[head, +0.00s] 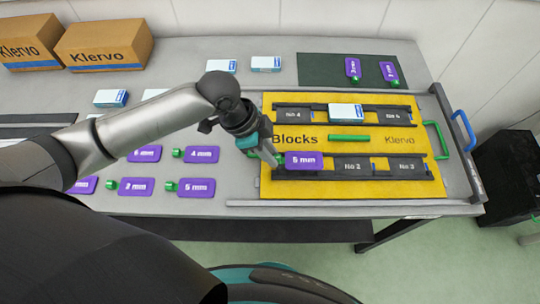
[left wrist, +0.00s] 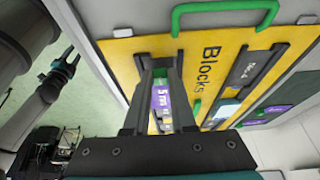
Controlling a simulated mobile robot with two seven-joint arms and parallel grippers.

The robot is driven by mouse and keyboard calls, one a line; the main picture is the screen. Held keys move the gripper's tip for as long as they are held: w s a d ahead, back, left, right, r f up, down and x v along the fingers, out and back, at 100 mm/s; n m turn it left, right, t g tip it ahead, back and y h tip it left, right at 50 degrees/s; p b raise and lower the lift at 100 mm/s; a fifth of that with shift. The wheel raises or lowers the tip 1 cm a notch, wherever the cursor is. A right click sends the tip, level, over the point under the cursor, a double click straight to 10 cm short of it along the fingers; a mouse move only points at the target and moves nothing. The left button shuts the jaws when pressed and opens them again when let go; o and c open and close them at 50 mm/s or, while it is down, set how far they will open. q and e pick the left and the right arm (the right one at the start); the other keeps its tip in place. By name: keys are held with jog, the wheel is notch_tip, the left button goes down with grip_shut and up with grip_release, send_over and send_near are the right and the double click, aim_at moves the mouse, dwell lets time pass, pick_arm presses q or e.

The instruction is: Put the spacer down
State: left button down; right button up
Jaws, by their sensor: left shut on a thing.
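My left gripper (head: 272,158) is shut on the green tab of a purple spacer (head: 304,160). The spacer's label ends in "mm"; it reads like 5 or 6. In the head view it covers the left end of the lower black row (head: 352,165) on the yellow board (head: 300,191), left of No 2. I cannot tell whether it touches the row. In the left wrist view the spacer (left wrist: 160,97) shows between the fingers. A dark gripper with teal parts, seemingly my right one (left wrist: 68,66), shows small at the left of the left wrist view.
Several purple spacers (head: 197,187) with green tabs lie left of the board, and 2 on a dark mat (head: 320,68) behind it. A white-blue box (head: 345,111) sits on the upper row. A green bar (head: 348,137) is mid-board. Cardboard boxes (head: 105,44) stand back left.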

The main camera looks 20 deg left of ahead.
pick_arm(q)
jog(key=shift+f, duration=0.9)
jog(key=shift+f, duration=0.2)
jog(key=c, duration=0.7)
grip_release()
jog(key=shift+c, duration=0.2)
jog(key=p+v, duration=0.2)
jog(key=v, duration=1)
jog(key=shift+r, duration=0.25)
